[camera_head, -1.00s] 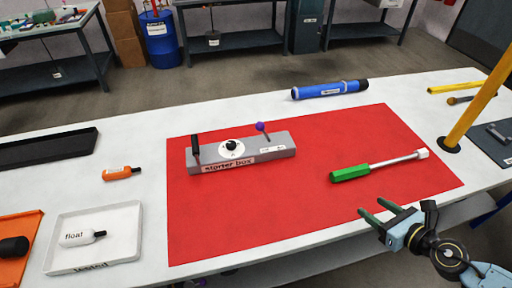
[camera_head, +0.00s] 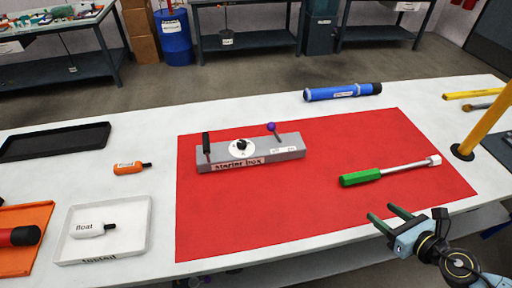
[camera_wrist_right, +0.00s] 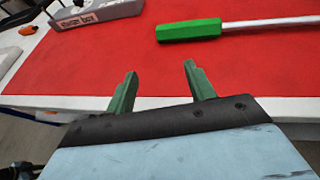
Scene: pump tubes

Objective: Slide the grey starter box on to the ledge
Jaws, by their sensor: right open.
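The grey starter box (camera_head: 252,152) lies on the red mat (camera_head: 330,222), left of its middle. It has a black lever, a round white dial with a black knob, and a purple-knobbed lever. It also shows in the right wrist view (camera_wrist_right: 98,12), cut off by the top edge. My right gripper (camera_head: 389,218) is open and empty near the table's front edge, to the right of the box and well apart from it. Its two green fingers show in the right wrist view (camera_wrist_right: 157,88). My left gripper is not in view. I cannot make out which part is the ledge.
A green-handled tool (camera_head: 362,177) lies on the mat between my right gripper and the box's side. A blue cylinder (camera_head: 342,91) lies behind the mat. A yellow post (camera_head: 484,122) stands at right. A white tray (camera_head: 142,246), black tray (camera_head: 52,131) and orange bottle (camera_head: 128,168) are at left.

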